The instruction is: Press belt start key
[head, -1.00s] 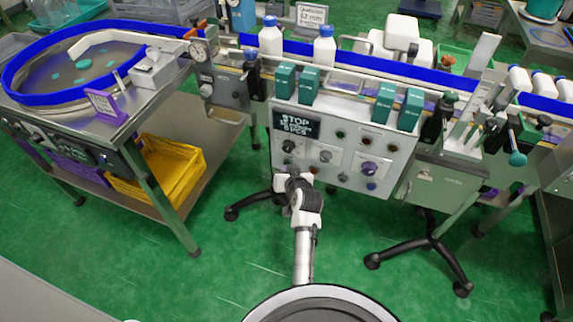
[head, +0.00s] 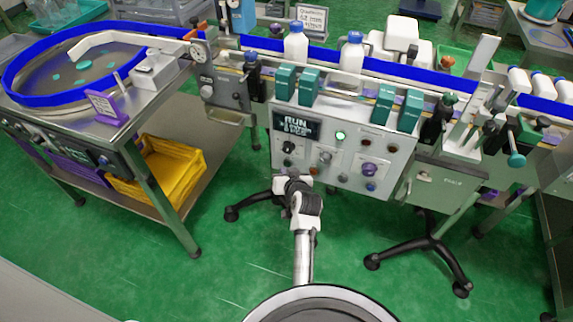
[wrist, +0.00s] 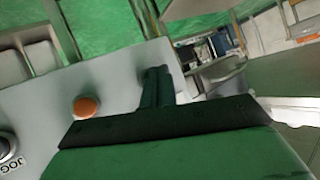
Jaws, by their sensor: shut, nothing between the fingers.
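The control panel (head: 345,160) is a light grey box on the front of the conveyor. Its dark display (head: 297,124) reads RUN, and a green lamp (head: 340,135) is lit. The belt start key cannot be told apart; my arm hides part of the lower left panel in the head view. My gripper (wrist: 157,75) shows in the wrist view as two dark green fingers, together and empty, over the panel face. An orange round button (wrist: 86,107) lies left of the fingers, apart from them. A JOG label (wrist: 12,165) is at the lower left. Fingertip contact cannot be told.
White bottles (head: 295,45) stand on the blue-railed conveyor above the panel. Green blocks (head: 285,82) jut out along the panel's top edge. A round feed table (head: 60,97) stands left, with a yellow crate (head: 165,165) on its lower shelf. Green floor is clear in front.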

